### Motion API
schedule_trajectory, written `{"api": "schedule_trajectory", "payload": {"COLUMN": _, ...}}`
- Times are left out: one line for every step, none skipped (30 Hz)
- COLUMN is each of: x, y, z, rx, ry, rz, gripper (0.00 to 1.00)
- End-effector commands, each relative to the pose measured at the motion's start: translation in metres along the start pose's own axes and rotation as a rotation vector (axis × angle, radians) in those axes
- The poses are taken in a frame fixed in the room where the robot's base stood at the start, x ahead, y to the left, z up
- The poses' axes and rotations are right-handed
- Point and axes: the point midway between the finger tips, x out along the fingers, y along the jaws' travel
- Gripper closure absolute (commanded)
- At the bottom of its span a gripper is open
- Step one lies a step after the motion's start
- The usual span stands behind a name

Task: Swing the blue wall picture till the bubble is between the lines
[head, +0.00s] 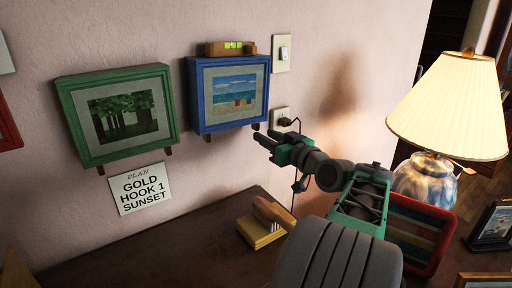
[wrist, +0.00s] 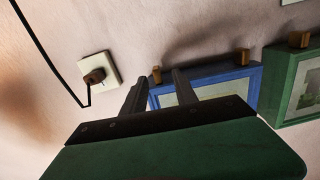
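The blue picture (head: 197,100), a beach scene in a deep blue frame, hangs on the pink wall. Wooden pegs show under its lower edge. A wooden level (head: 214,49) sits on its top edge with a yellow-green vial (head: 233,45); the bubble is too small to place against the lines. My gripper (head: 262,137) is just below the picture's lower right corner. In the wrist view my gripper (wrist: 159,78) has its two fingers apart, with the blue frame (wrist: 220,80) and a peg (wrist: 156,75) beyond them. Nothing appears held; I cannot tell whether a finger touches the frame.
A green picture (head: 75,115) hangs left, above a card (head: 140,189) reading "PLAN GOLD HOOK 1 SUNSET". A corded outlet (head: 281,119) and a switch (head: 283,53) are right of the blue picture. A yellow block with a wooden handle (head: 257,237) and a lamp (head: 446,108) stand below.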

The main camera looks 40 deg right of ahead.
Motion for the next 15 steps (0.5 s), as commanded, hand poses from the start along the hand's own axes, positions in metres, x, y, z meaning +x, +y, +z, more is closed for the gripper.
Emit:
{"api": "schedule_trajectory", "payload": {"x": -0.004, "y": 0.007, "z": 0.000, "rx": -0.002, "ry": 0.022, "rz": 0.007, "gripper": 0.65}}
{"api": "schedule_trajectory", "payload": {"x": -0.004, "y": 0.009, "z": -0.003, "rx": -0.002, "ry": 0.030, "rz": 0.008, "gripper": 0.65}}
{"api": "schedule_trajectory", "payload": {"x": -0.002, "y": 0.009, "z": -0.005, "rx": -0.003, "ry": 0.035, "rz": 0.007, "gripper": 0.65}}
{"api": "schedule_trajectory", "payload": {"x": 0.002, "y": 0.008, "z": -0.006, "rx": -0.003, "ry": 0.034, "rz": 0.005, "gripper": 0.65}}
{"api": "schedule_trajectory", "payload": {"x": 0.006, "y": 0.008, "z": -0.007, "rx": -0.003, "ry": 0.033, "rz": 0.005, "gripper": 0.65}}
{"api": "schedule_trajectory", "payload": {"x": 0.013, "y": 0.007, "z": -0.007, "rx": -0.003, "ry": 0.032, "rz": 0.003, "gripper": 0.65}}
{"api": "schedule_trajectory", "payload": {"x": 0.019, "y": 0.007, "z": -0.007, "rx": -0.003, "ry": 0.031, "rz": 0.003, "gripper": 0.65}}
{"api": "schedule_trajectory", "payload": {"x": 0.025, "y": 0.007, "z": -0.007, "rx": -0.002, "ry": 0.031, "rz": 0.002, "gripper": 0.65}}
{"api": "schedule_trajectory", "payload": {"x": 0.034, "y": 0.007, "z": -0.007, "rx": -0.002, "ry": 0.031, "rz": 0.004, "gripper": 0.65}}
{"api": "schedule_trajectory", "payload": {"x": 0.040, "y": 0.007, "z": -0.008, "rx": -0.003, "ry": 0.031, "rz": 0.002, "gripper": 0.65}}
{"api": "schedule_trajectory", "payload": {"x": 0.045, "y": 0.007, "z": -0.008, "rx": -0.003, "ry": 0.031, "rz": 0.004, "gripper": 0.65}}
{"api": "schedule_trajectory", "payload": {"x": 0.053, "y": 0.007, "z": -0.008, "rx": -0.003, "ry": 0.031, "rz": 0.003, "gripper": 0.65}}
{"api": "schedule_trajectory", "payload": {"x": 0.057, "y": 0.008, "z": -0.008, "rx": -0.002, "ry": 0.030, "rz": 0.005, "gripper": 0.65}}
{"api": "schedule_trajectory", "payload": {"x": 0.061, "y": 0.008, "z": -0.008, "rx": -0.002, "ry": 0.030, "rz": 0.004, "gripper": 0.65}}
{"api": "schedule_trajectory", "payload": {"x": 0.066, "y": 0.008, "z": -0.008, "rx": -0.002, "ry": 0.030, "rz": 0.005, "gripper": 0.65}}
